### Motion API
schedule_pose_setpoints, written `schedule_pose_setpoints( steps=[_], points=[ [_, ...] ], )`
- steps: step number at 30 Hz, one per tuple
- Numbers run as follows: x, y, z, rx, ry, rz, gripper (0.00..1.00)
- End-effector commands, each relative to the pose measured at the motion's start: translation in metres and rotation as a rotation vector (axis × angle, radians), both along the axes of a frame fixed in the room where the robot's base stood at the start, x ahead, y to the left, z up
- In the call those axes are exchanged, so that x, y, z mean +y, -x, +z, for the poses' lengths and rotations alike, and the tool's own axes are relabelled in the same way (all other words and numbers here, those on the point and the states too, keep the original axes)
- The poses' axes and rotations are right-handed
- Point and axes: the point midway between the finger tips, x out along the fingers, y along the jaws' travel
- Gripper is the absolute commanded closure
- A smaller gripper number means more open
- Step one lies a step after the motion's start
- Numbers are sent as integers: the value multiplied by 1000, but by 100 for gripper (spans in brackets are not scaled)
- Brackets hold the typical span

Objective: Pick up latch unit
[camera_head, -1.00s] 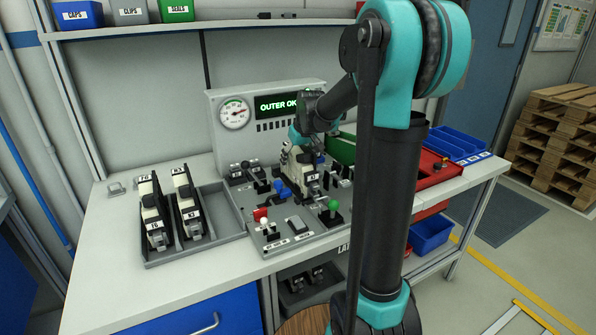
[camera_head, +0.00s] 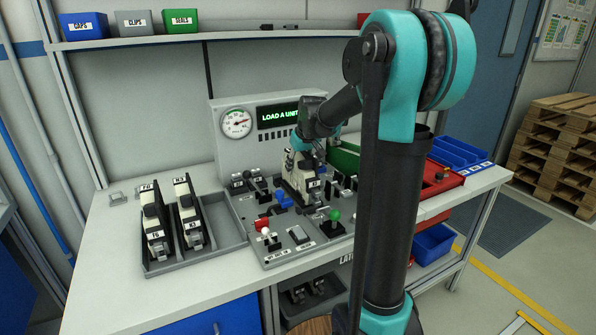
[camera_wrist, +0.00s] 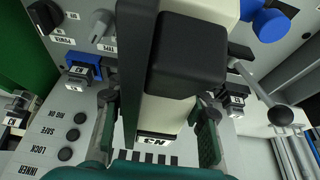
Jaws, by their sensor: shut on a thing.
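A cream and black latch unit (camera_head: 297,178) is at the middle of the grey test panel (camera_head: 250,205) in the head view. My gripper (camera_head: 303,155) comes down over it from above. In the wrist view the unit (camera_wrist: 168,110) fills the middle, with a small white label at its lower end. My gripper (camera_wrist: 158,108) is shut on it, one finger on each side. Whether the unit's underside touches the panel is hidden. Two more latch units, one on the left (camera_head: 154,225) and one on the right (camera_head: 188,213), stand in a grey tray (camera_head: 228,233).
A gauge (camera_head: 237,123) and a display (camera_head: 278,115) reading "LOAD A UNIT" stand behind the unit. A green-knobbed lever (camera_head: 334,216) and a blue handle (camera_head: 284,197) are close by. The tray's right part is empty. Blue bins (camera_head: 458,149) stand at the right.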

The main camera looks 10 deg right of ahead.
Motion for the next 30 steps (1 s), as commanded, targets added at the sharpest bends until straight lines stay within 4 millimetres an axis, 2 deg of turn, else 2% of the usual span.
schedule_pose_setpoints(
  steps=[8,15,21,25,30],
  points=[
    [0,1,49,0,0,0,99],
    [0,1,111,0,0,0,99],
    [0,0,153,0,0,0,99],
    [0,0,171,0,0,0,99],
    [0,0,184,0,0,0,99]
  ],
)
